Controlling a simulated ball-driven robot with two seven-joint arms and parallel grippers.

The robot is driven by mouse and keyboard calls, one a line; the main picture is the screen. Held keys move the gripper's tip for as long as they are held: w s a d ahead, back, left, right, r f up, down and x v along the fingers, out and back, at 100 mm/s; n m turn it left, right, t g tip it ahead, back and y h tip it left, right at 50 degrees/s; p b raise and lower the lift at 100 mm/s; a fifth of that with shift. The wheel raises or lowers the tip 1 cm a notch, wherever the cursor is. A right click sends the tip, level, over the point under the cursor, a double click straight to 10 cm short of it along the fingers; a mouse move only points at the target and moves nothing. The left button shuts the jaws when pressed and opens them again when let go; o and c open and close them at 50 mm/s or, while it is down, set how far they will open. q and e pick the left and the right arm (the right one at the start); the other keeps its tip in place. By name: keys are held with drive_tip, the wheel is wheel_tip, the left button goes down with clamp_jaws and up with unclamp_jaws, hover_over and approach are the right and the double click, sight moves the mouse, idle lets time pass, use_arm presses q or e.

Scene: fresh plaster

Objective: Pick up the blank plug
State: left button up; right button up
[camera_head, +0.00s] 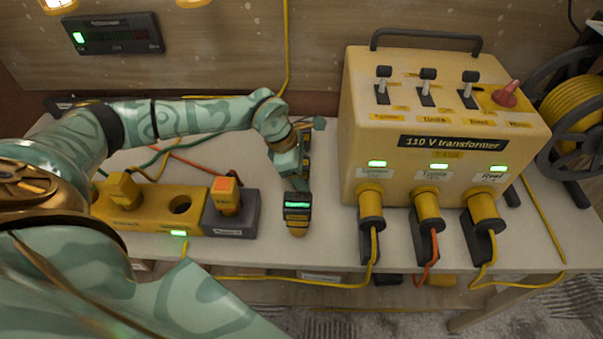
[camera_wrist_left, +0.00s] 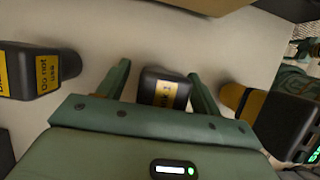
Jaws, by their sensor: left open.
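A dark block-like plug with a yellow label (camera_wrist_left: 166,92) lies between the fingers of my left gripper (camera_wrist_left: 160,78) in the left wrist view. Its label is only partly readable, so I cannot tell for sure that it is the blank plug. The fingers are open, one on each side of it, and I see no clear grip. In the head view my left gripper (camera_head: 306,157) is low over the bench, left of the transformer. It mostly hides what is beneath it there. My right gripper is in neither view.
A black-and-yellow tester (camera_head: 297,205) with a green display stands close by. A black piece labelled "Do not use" (camera_wrist_left: 42,72) lies left in the wrist view. The yellow transformer (camera_head: 430,130) stands right, the yellow socket block (camera_head: 150,205) left. Cables (camera_head: 330,284) run along the front edge.

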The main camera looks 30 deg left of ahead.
use_arm(q)
drive_tip(key=shift+f, duration=0.1)
drive_tip(key=c, duration=1.1)
drive_tip(key=shift+o, duration=0.2)
wheel_tip(320, 180, up, 10)
drive_tip(key=shift+p, duration=0.95)
